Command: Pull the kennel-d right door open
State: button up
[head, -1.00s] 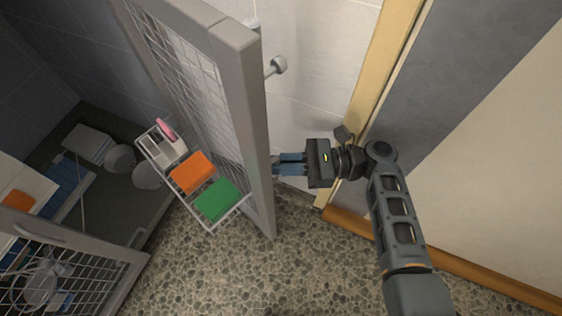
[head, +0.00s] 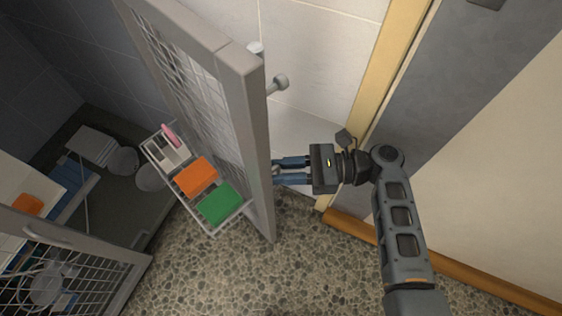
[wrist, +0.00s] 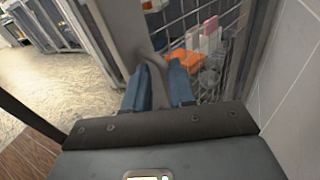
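The kennel door (head: 257,140), a grey frame with wire mesh, stands swung wide open, its edge towards me in the head view. I take it to be the kennel-d right door, though no label shows. Its grey handle (wrist: 156,78) shows in the wrist view, between my blue fingers. My gripper (head: 276,172) is at the door's right face, in the head view. The fingers are spread, with a gap beside the handle, so it is around the handle without clamping it. In the wrist view my gripper (wrist: 158,82) also shows apart-standing fingertips.
A wire rack with an orange towel (head: 198,177) and a green towel (head: 216,203) hangs on the door's inner side. Another mesh door (head: 115,262) stands at lower left. A tiled wall (head: 320,65) and a wooden post (head: 385,60) are close on the right. Pebbled floor (head: 200,275) is clear below.

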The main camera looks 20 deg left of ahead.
jog(key=d+r+p, duration=0.2)
jog(key=d+r, duration=0.7)
jog(key=d, duration=0.1)
jog(key=shift+s+d+y+p, duration=0.2)
jog(key=shift+d+y+p, duration=0.1)
jog(key=shift+d+p, duration=0.1)
jog(key=shift+r, duration=0.1)
jog(key=shift+c, duration=0.4)
